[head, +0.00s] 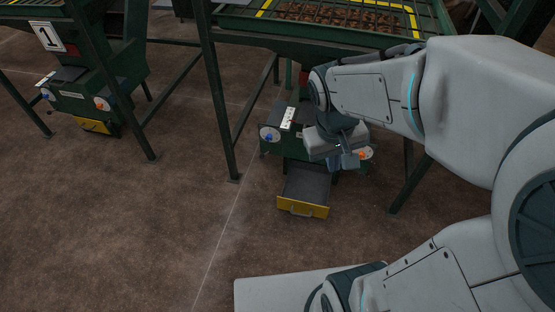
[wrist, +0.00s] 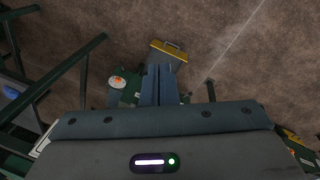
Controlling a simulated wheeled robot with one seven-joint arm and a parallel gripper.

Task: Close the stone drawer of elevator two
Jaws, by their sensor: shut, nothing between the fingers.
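The stone drawer (head: 304,189) is a grey tray with a yellow front and a handle (head: 301,211). It is pulled out low at the front of the green elevator (head: 283,146) in the middle of the head view. My gripper (head: 349,160) is above and behind the drawer front, near the elevator's right side, and hides part of its panel. In the wrist view my gripper (wrist: 160,70) shows two dark fingers together, empty, with the drawer's yellow front (wrist: 170,46) just beyond their tips. I cannot tell the gap between them.
Another green elevator (head: 88,100) marked 1 stands at the left, its yellow drawer front (head: 93,127) close to its body. Green frame legs (head: 219,110) stand around both machines. Dials with a blue knob (head: 269,134) and an orange knob (head: 364,154) flank the drawer. Brown floor in front is clear.

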